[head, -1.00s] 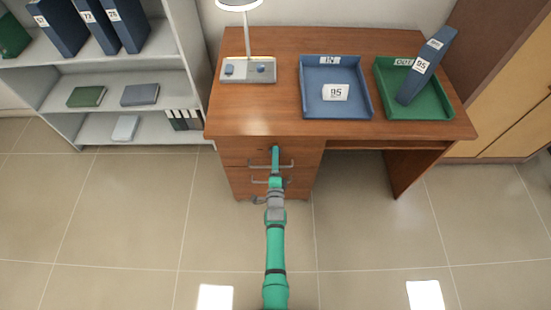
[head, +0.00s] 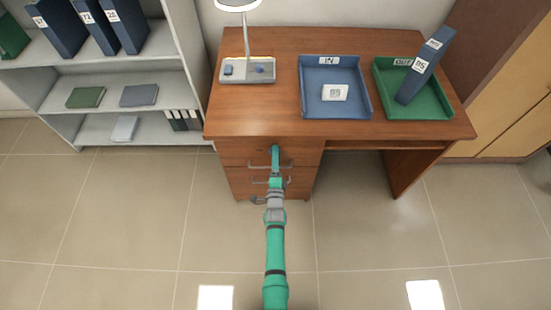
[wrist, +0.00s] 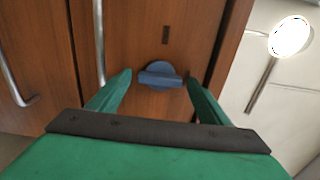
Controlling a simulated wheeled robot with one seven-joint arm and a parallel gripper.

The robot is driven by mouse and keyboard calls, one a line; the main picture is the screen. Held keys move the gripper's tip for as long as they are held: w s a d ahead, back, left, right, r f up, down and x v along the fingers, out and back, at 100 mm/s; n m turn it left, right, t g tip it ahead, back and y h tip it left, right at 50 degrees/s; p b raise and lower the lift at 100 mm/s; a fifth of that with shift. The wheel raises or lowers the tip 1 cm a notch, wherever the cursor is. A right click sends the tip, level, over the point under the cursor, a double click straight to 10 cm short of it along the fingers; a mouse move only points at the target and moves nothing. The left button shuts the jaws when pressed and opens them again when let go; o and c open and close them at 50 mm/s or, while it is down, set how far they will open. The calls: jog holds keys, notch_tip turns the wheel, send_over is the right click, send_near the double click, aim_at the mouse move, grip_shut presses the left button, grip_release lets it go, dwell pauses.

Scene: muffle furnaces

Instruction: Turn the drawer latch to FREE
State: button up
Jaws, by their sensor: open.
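The drawer latch (wrist: 161,76) is a round blue-grey knob with a raised bar, on the brown wooden drawer front. In the wrist view the bar lies roughly crosswise, from left to right. A small dark mark (wrist: 165,35) sits on the wood above it, with no readable lettering. My gripper (wrist: 160,82) is open, its green fingers to the left and right of the knob; I cannot tell whether they touch it. In the head view my gripper (head: 275,152) is at the upper drawer front, and the latch is hidden there.
Metal drawer handles (wrist: 17,88) lie to the left in the wrist view. The desk (head: 290,120) carries a lamp (head: 247,68), a blue IN tray (head: 310,108) and a green OUT tray (head: 440,105). A shelf unit (head: 60,68) stands left; the floor in front is clear.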

jog(key=s, duration=1)
jog(key=shift+s, duration=0.4)
jog(key=s+r+n+g, duration=0.1)
jog(key=s+r+n, duration=0.25)
jog(key=s, duration=0.75)
jog(key=s+r+n, duration=0.2)
jog(key=s+n, duration=0.3)
jog(key=s, duration=0.6)
jog(key=s+r+n+g, duration=0.1)
jog(key=s+r+n, duration=0.8)
jog(key=s+r, duration=0.6)
jog(key=shift+s+r+n+g, duration=0.15)
jog(key=shift+r+n+g, duration=0.2)
jog(key=shift+r, duration=0.6)
jog(key=shift+c, duration=0.4)
